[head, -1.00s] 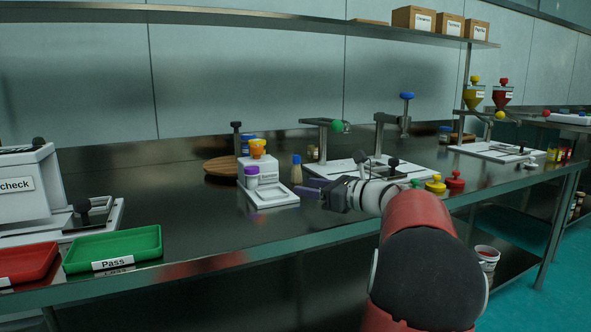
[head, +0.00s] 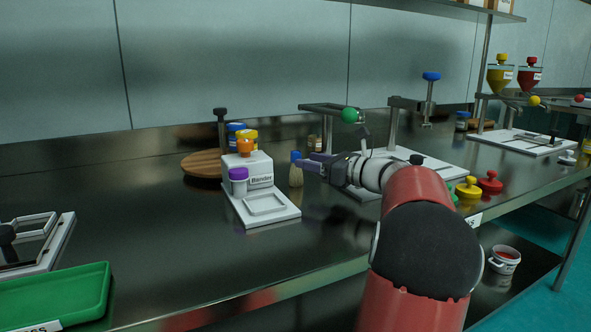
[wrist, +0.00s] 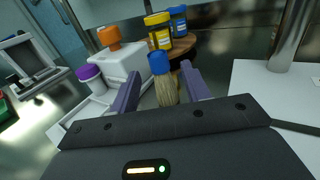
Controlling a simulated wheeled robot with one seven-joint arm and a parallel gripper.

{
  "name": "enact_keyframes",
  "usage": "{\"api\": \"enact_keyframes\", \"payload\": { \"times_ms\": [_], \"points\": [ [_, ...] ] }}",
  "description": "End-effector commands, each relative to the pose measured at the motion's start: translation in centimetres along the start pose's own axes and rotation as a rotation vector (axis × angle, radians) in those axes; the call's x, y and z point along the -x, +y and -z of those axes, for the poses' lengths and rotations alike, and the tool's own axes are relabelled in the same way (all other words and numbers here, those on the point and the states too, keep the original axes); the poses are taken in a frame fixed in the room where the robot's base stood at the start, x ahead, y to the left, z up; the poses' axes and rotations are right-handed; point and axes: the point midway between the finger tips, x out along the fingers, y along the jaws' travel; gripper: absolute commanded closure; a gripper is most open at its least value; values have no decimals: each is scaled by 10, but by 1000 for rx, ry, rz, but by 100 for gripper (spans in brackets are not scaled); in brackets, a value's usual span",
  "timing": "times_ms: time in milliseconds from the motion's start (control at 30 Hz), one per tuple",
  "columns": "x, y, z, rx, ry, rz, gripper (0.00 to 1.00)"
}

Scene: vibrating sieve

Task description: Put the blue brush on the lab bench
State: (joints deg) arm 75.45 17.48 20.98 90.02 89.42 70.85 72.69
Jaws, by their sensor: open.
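The blue brush (head: 296,172) has a blue top and pale straw-coloured bristles below it. It stands upright on the steel lab bench (head: 190,265), just right of the white blender. My gripper (head: 307,164) is open, with its purple fingers at the brush from the right. In the wrist view the brush (wrist: 165,90) shows between the two spread fingers of my gripper (wrist: 160,82). The dark gripper body hides the brush's lower end there. I cannot tell whether a finger touches it.
The white blender (head: 262,190) with orange and purple caps stands close left of the brush. Blue- and yellow-capped jars and a round wooden board (head: 203,163) are behind it. A stand with a green knob (head: 349,115) is at the right. Bench front-left of the blender is clear.

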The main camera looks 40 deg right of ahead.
Motion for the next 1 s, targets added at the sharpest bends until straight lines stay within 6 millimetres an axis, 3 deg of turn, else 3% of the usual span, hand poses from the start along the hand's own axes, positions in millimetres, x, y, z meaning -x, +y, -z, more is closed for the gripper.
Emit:
{"api": "enact_keyframes", "payload": {
  "times_ms": [400, 767, 1000],
  "points": [
    [-60, 1, 0, 0, 0, -2, 53],
    [-68, 0, 0, 0, 0, 0, 53],
    [-68, 0, 0, 0, 0, 0, 81]
  ]
}}
